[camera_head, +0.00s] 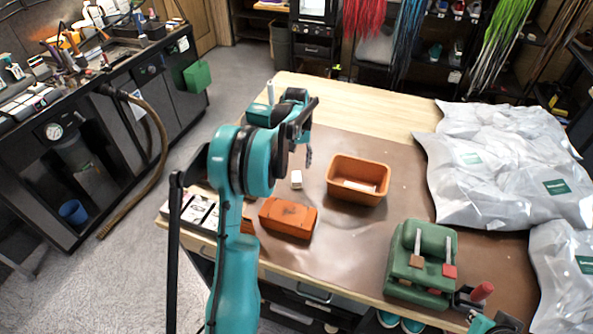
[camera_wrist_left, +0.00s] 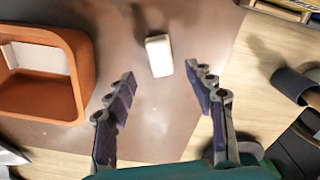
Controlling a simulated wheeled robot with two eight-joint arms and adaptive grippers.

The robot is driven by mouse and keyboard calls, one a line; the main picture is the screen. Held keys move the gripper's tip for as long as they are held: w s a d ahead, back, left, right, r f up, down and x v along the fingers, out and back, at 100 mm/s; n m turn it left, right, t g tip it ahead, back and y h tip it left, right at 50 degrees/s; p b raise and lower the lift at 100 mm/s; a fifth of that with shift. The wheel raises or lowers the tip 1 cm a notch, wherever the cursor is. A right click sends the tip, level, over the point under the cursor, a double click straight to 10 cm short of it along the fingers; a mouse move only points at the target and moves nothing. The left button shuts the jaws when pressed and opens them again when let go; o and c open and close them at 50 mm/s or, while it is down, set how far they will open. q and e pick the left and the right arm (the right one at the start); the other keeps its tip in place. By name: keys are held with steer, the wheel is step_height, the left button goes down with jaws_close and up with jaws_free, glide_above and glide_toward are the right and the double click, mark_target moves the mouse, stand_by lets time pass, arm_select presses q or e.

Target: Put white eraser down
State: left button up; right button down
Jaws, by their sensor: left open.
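The white eraser (camera_head: 296,179) is a small white block on the brown mat, between the orange tray (camera_head: 333,187) and an orange brick-shaped block (camera_head: 288,217). In the left wrist view the eraser (camera_wrist_left: 158,55) lies just beyond and between the spread fingertips, and no finger appears to touch it. My left gripper (camera_head: 308,155) is open and empty above the mat. Its two fingers also show apart in the left wrist view (camera_wrist_left: 161,75). Part of my right arm shows at the bottom right edge of the head view; its gripper's jaws (camera_head: 470,298) are unclear.
The orange tray also shows in the left wrist view (camera_wrist_left: 84,75), with a pale block inside. A green holder (camera_head: 405,285) with brushes stands at the front right. Grey-white bags (camera_head: 500,165) cover the table's right side. Bare mat (camera_head: 340,250) lies in the middle front.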

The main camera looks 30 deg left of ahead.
mark_target(296, 176)
arm_select(q)
steer(key=s+d+r+m+t, duration=0.4)
steer(key=s+d+r, duration=0.7)
steer(key=d+r, duration=0.4)
steer(key=s+d+f+m+t, duration=0.1)
steer(key=s+d+f, duration=0.1)
steer(key=s+d, duration=0.2)
steer(key=s+d+f+m+t, duration=0.2)
steer(key=s+d, duration=0.3)
steer(key=s, duration=0.4)
steer(key=shift+s+d+f, duration=0.3)
steer(key=shift+s+f, duration=0.1)
step_height(296, 176, down, 7)
steer(key=b, duration=0.7)
steer(key=shift+f, duration=0.2)
